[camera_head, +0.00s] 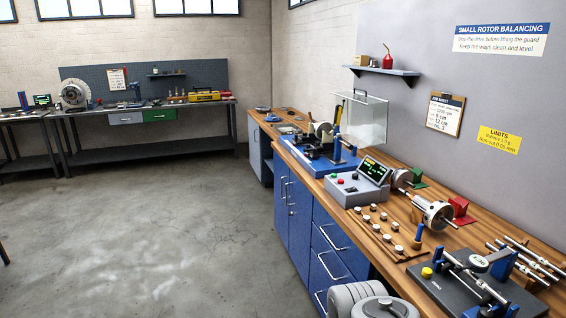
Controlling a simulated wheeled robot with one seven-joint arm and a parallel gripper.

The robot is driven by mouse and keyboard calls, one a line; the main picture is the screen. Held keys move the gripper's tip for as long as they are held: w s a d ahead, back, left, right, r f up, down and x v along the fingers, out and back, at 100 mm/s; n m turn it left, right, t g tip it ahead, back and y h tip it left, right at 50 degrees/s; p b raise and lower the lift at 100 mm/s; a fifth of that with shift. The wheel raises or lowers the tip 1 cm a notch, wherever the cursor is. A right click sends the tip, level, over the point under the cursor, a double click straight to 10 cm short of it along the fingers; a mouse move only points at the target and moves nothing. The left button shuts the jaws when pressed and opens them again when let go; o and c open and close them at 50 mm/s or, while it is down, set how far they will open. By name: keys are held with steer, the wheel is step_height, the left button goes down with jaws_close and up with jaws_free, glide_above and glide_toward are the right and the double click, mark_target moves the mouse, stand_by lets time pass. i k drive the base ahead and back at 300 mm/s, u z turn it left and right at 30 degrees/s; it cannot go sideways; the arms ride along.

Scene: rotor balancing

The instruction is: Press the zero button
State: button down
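A grey control box (357,188) with a tilted dark display (375,170) showing green text stands on the wooden bench. Its sloped face has a red button (355,176), a green button (340,181) and a dark knob or button (351,190). A dark base plate (450,298) at the lower right carries blue supports and a yellow button (427,272) at its left corner. No button is legibly marked zero at this size, so I cannot tell which one it is. My gripper is not in view; only grey rounded links of my arm show at the bottom edge.
The wooden bench (465,236) runs along the right wall over blue drawers (330,250). A blue machine with a clear guard (364,117), a metal rotor (433,212) and several small weights on a wooden strip crowd its top. The concrete floor (150,220) is clear at left.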

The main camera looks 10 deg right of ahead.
mark_target(427, 272)
steer(key=z, duration=1.5)
